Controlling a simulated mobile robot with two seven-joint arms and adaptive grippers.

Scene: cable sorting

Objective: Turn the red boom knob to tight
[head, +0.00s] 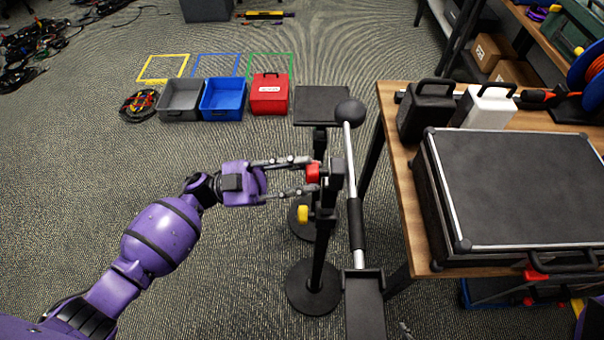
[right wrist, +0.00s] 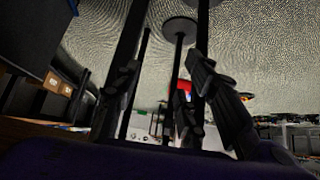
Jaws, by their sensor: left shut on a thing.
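The red boom knob (head: 313,172) sits on the black boom stand (head: 319,250), on the side facing my left arm. My left gripper (head: 310,173) comes in from the left, with one finger above and one below the knob, shut on it. A silver boom pole (head: 351,170) with a round black microphone head (head: 349,112) runs beside the stand. A small red patch (right wrist: 185,87) shows in the right wrist view; I cannot tell whether it is the knob. My right gripper (right wrist: 170,95) has its fingers spread apart with no held thing visible.
A yellow knob (head: 303,214) sits lower on the stand. To the right, a wooden table (head: 398,150) holds a large black case (head: 520,185). The carpet at left is mostly clear.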

